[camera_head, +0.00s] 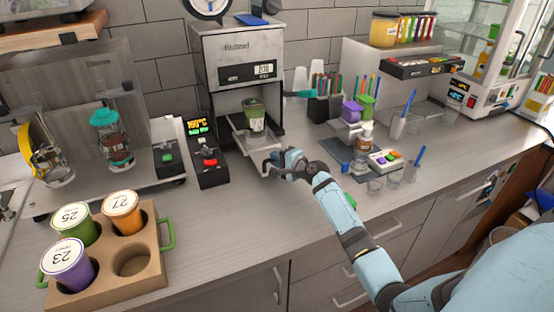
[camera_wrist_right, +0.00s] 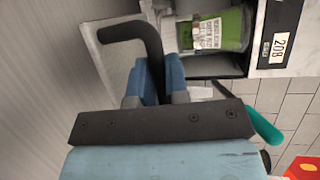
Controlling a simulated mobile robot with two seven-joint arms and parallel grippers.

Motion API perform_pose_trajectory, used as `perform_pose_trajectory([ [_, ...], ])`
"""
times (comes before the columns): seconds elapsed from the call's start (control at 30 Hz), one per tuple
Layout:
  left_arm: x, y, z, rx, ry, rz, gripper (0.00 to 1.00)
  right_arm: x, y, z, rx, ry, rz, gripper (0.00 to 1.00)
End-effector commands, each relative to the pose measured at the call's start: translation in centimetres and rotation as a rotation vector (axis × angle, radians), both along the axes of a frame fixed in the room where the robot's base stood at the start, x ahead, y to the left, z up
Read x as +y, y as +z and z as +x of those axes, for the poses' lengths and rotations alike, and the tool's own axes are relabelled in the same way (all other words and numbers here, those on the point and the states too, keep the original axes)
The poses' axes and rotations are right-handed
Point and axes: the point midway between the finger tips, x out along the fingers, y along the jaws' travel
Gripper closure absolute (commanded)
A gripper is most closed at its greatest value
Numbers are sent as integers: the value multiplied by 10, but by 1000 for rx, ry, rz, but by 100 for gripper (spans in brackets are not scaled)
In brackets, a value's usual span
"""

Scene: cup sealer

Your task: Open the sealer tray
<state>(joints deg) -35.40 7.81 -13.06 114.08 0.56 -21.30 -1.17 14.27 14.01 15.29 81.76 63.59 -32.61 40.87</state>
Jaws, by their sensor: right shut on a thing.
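The cup sealer (camera_head: 237,50) is a steel and black machine at the back of the counter. Its tray (camera_head: 237,135) sticks out from the front opening, holding a clear cup with green contents (camera_head: 254,118). The cup and label also show in the wrist view (camera_wrist_right: 222,32). My right gripper (camera_head: 284,163) is in front of the tray, shut on its black bent handle (camera_wrist_right: 140,30). In the wrist view the blue fingers of the gripper (camera_wrist_right: 156,78) close around the handle. My left gripper is not in view.
A black control box (camera_head: 207,170) with a red button stands left of the tray. A cardboard cup carrier (camera_head: 140,285) with lidded cups is at the front left. The counter in front is clear.

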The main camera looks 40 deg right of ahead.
Motion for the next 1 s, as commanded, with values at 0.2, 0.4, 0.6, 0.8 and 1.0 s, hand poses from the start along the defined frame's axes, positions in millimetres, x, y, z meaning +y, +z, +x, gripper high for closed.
perform_pose_trajectory([
  [0.2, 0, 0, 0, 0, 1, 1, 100, 0, 1, 0, -1, 1, 0, 100],
  [0.4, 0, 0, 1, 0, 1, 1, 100, 0, 1, 0, -1, 1, 0, 100],
  [0.6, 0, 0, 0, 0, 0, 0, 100, 0, 1, 0, -1, 0, 0, 61],
  [0.8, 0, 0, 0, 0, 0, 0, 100, 0, 1, 0, -1, 0, 0, 61],
  [1.0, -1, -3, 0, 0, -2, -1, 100, -4, 2, -20, 0, -2, -2, 61],
])
